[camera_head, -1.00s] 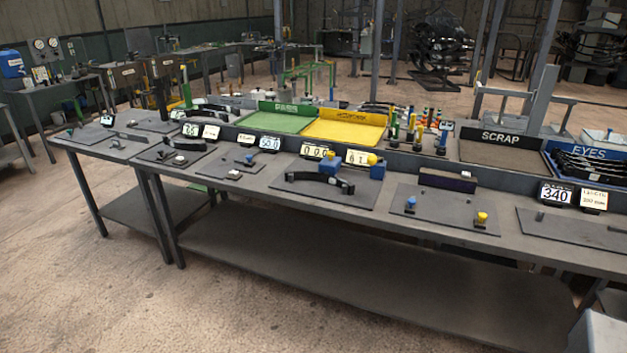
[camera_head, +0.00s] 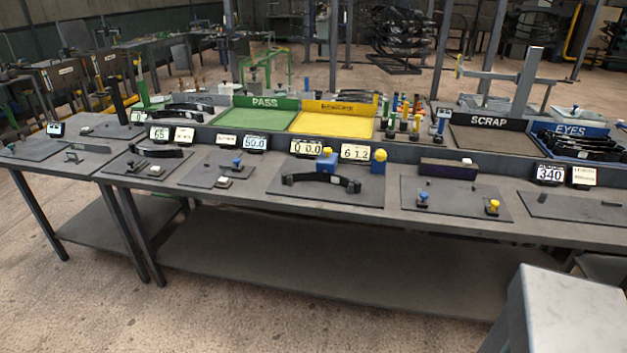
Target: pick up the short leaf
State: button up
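Several dark curved leaves show, and I cannot tell for sure which is the short leaf. One black curved leaf (camera_head: 155,153) lies on a dark plate at the left part of the bench. A longer black curved leaf (camera_head: 320,182) lies on the middle plate, in front of a blue block with a yellow knob (camera_head: 326,161). Further dark leaves (camera_head: 188,109) lie behind the left displays, and several more (camera_head: 574,146) lie in the blue EYES tray at the right. My gripper is not in view.
The long grey bench (camera_head: 225,243) carries plates, number displays and small clamps. Behind are the green PASS tray (camera_head: 255,119), a yellow tray (camera_head: 338,124) and the SCRAP tray (camera_head: 487,140). A pale-topped block (camera_head: 575,310) stands at the front right. The floor in front is clear.

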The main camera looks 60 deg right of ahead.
aim_at(304, 175)
jog(key=i, duration=1.55)
jog(key=z, duration=3.6)
jog(key=i, duration=0.1)
jog(key=u, duration=2.05)
jog(key=k, duration=0.75)
